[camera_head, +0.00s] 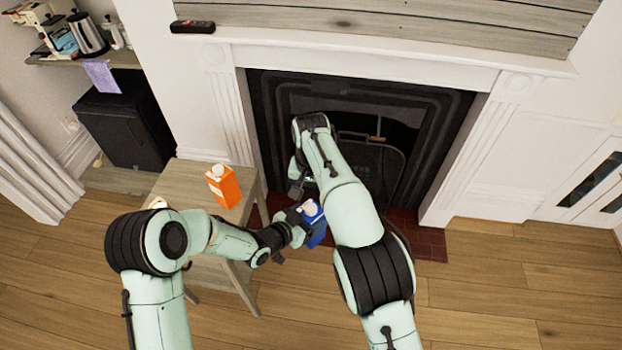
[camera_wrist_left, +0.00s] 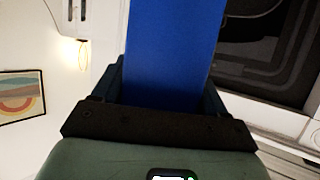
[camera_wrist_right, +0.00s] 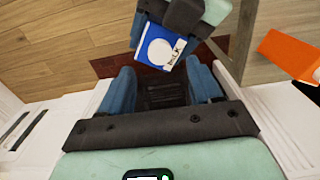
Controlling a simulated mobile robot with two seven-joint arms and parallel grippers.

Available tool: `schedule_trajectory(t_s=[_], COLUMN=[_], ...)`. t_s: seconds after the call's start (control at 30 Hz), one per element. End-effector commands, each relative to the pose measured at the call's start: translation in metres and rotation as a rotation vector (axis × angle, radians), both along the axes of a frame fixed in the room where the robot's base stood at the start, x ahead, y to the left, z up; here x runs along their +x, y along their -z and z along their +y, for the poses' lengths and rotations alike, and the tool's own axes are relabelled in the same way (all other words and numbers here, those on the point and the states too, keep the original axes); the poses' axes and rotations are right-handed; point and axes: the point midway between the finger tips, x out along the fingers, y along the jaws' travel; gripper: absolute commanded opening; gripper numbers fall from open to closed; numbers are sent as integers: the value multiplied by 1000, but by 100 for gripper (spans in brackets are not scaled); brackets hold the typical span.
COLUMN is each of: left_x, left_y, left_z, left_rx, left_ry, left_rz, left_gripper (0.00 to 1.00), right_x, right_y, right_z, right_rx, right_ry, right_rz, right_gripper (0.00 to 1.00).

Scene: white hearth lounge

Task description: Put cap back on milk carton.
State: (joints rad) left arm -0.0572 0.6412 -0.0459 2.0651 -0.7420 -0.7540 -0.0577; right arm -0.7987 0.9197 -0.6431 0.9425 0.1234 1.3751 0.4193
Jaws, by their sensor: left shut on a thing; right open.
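The blue milk carton (camera_head: 316,236) is held off the table, in front of the fireplace. My left gripper (camera_head: 298,226) is shut on it; in the left wrist view its blue side (camera_wrist_left: 172,55) fills the space between the fingers. In the right wrist view the carton's top (camera_wrist_right: 163,48) shows a white round spot; I cannot tell whether it is a cap or the bare spout. My right gripper (camera_wrist_right: 162,84) is open and empty, its fingers apart and pointing towards the carton. I cannot make out a loose cap for certain.
An orange carton (camera_head: 224,186) with a white top stands on the small wooden table (camera_head: 190,180). The fireplace (camera_head: 410,110) is behind my arms. A pale round shape (camera_head: 157,202) shows at the table's left edge, partly hidden by my left arm. Wooden floor lies clear at right.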

Motion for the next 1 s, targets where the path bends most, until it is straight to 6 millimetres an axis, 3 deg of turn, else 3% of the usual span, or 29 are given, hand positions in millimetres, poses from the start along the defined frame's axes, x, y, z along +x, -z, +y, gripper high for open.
schedule_trajectory(t_s=[0.2, 0.4, 1.0], left_x=[1, 1, 1], left_y=[-1, -1, -1], left_z=[0, 0, 0], left_rx=[-1, -1, -1], left_ry=[0, 0, 0], left_rz=[-3, -3, -3], left_gripper=[0, 0, 0], right_x=[1, 1, 0], right_y=[-46, -65, -69], right_z=[-1, 0, 0], right_rx=[1, 1, 0], right_ry=[1, 0, 0], right_rz=[-2, 0, 1], right_gripper=[64, 64, 64])
